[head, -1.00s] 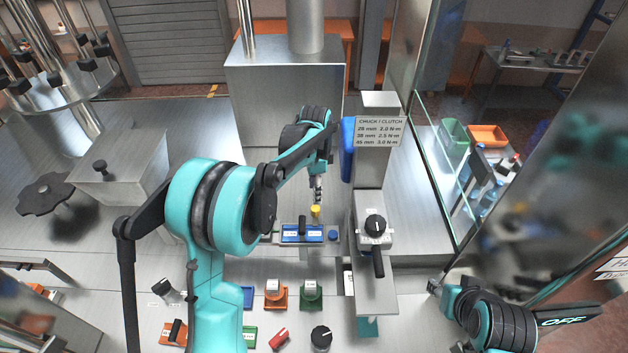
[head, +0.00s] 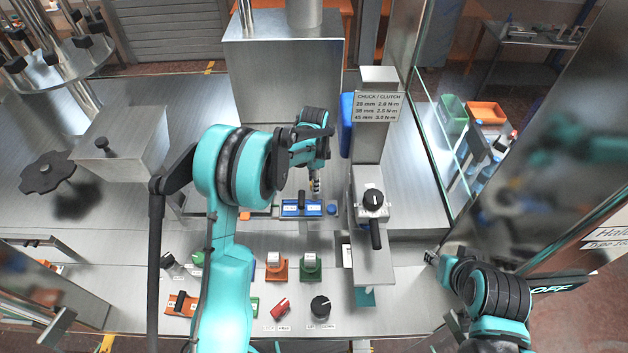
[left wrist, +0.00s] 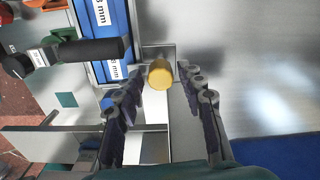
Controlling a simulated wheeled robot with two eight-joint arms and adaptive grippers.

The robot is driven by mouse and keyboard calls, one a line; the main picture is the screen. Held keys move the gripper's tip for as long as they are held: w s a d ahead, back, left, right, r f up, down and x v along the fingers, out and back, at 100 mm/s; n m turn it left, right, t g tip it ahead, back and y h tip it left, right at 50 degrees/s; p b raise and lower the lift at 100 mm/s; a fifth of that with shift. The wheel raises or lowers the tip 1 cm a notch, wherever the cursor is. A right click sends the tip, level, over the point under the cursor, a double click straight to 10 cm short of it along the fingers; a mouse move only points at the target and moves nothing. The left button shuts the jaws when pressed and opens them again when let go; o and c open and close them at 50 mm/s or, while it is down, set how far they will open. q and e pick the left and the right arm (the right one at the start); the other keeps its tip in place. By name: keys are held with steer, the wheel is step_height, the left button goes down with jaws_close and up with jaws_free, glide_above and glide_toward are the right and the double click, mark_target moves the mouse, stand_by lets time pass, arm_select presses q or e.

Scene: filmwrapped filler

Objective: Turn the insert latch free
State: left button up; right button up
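The blue insert (head: 289,209) with white labels and a black handle lies on the steel bench, ahead of my left arm. It also shows in the left wrist view (left wrist: 92,48) with its black handle (left wrist: 85,50). A yellow round knob (left wrist: 160,74), which looks like the latch, stands beside the insert. My left gripper (head: 316,188) is over it, and in the head view it mostly hides the knob. In the left wrist view the fingers are apart, one on each side of the knob, not visibly touching it. My right gripper (head: 431,257) is small, low at the right, away from the insert.
A steel column with a dial (head: 373,200) and black lever stands close right of the insert. A sign (head: 379,105) hangs on it. Orange (head: 275,268) and green (head: 311,267) blocks, a red knob (head: 280,306) and a black knob (head: 320,306) are in front. A glass panel stands right.

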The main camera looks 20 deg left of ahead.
arm_select(q)
jaws_close()
steer(key=n+b, duration=0.3)
steer(key=shift+f, duration=0.2)
steer(key=n+b, duration=0.3)
steer(key=n, duration=0.1)
steer(key=shift+n, duration=0.3)
steer(key=n+b, duration=0.3)
steer(key=n, duration=0.2)
steer(key=shift+r, duration=0.15)
steer(key=n+b, duration=0.1)
steer(key=n, duration=0.4)
steer(key=shift+b, duration=0.35)
steer(key=shift+r+n, duration=0.1)
steer(key=shift+n, duration=0.2)
